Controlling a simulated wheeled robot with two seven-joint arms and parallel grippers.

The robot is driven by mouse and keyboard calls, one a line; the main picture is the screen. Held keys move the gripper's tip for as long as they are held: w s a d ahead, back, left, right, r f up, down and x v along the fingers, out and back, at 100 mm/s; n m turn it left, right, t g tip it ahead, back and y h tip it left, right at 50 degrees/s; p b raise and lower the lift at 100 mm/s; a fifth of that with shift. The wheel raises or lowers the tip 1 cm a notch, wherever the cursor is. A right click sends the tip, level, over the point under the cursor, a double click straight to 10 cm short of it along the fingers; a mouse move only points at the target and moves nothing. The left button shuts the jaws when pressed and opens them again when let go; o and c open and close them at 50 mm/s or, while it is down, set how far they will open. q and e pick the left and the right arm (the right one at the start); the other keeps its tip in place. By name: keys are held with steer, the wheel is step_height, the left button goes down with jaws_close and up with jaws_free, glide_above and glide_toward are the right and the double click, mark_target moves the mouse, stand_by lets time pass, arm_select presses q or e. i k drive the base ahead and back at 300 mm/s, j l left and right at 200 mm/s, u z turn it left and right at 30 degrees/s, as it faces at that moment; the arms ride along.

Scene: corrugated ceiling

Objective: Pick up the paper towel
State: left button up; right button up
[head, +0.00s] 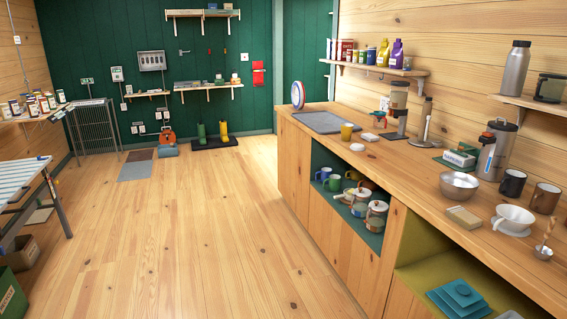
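I cannot clearly pick out a paper towel in the head view. A thin upright stand (427,122) on a round base is on the right-hand counter, but I cannot tell whether it holds any paper. A small white box with dark lettering (460,158) lies on the same counter, its print too small to read surely. Neither of my grippers shows in this view.
The wooden counter (392,170) runs along the right wall, with a metal bowl (459,186), mugs and flasks on it. Open shelves below hold cups and jars. A slatted table (22,184) stands left. The wooden floor (190,235) between is clear.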

mark_target(371, 137)
steer(key=i+z, duration=0.1)
steer(key=i, duration=0.55)
steer(key=i+j+z, duration=0.15)
steer(key=i, duration=0.5)
steer(key=i+j+z, duration=0.15)
steer(key=i+z, duration=0.3)
steer(key=i+j+z, duration=0.25)
steer(key=z, duration=0.25)
steer(key=i+j+z, duration=0.7)
steer(key=j+z, duration=0.2)
steer(key=j, duration=0.25)
steer(key=i+j+z, duration=0.1)
steer(key=j+z, duration=0.15)
steer(key=j, duration=0.15)
